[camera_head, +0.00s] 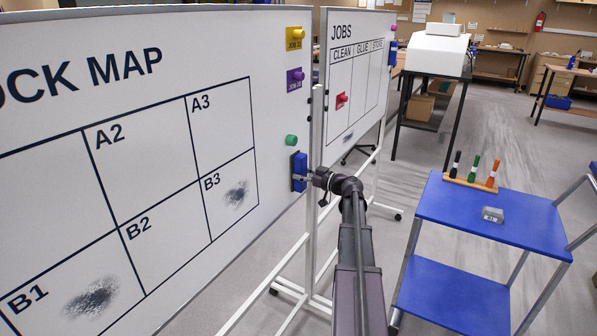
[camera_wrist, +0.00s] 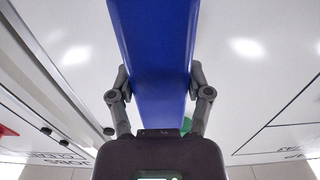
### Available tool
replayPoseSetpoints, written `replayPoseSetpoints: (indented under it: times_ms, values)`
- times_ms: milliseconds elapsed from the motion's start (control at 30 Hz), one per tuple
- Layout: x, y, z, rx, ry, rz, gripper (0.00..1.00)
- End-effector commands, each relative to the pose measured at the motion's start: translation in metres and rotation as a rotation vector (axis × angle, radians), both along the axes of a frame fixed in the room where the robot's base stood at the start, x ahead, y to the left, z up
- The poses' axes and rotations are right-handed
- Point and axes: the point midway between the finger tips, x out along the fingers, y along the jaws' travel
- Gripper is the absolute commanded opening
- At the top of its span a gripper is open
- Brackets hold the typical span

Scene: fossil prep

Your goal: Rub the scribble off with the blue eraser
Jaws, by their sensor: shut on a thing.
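The blue eraser (camera_head: 299,172) is at the right edge of the near whiteboard (camera_head: 270,60), below a green magnet. My gripper (camera_head: 306,178) is shut on it. In the wrist view, the fingers (camera_wrist: 160,90) hold both sides of the blue eraser (camera_wrist: 155,45), with the white board behind. I cannot tell whether the eraser still touches the board. The board is titled "...OCK MAP". One dark scribble (camera_head: 91,298) is in cell B1, and a smaller one (camera_head: 236,194) is in cell B3.
A yellow magnet (camera_head: 295,39), a purple magnet (camera_head: 295,79) and a green magnet (camera_head: 291,140) are on the near board. The JOBS board (camera_head: 357,25) stands behind. A blue cart (camera_head: 470,218) at right carries markers and a grey block (camera_head: 492,215).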

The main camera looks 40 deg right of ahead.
Motion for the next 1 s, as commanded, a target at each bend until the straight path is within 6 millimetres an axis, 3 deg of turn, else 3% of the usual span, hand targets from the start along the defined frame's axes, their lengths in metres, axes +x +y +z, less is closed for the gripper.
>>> replayPoseSetpoints:
  times_ms: [733,1000]
  values:
    - [-0.009,-0.005,0.0,0.0,0.0,-0.003,0.04]
    - [-0.023,-0.01,0.0,0.0,0.0,-0.003,0.04]
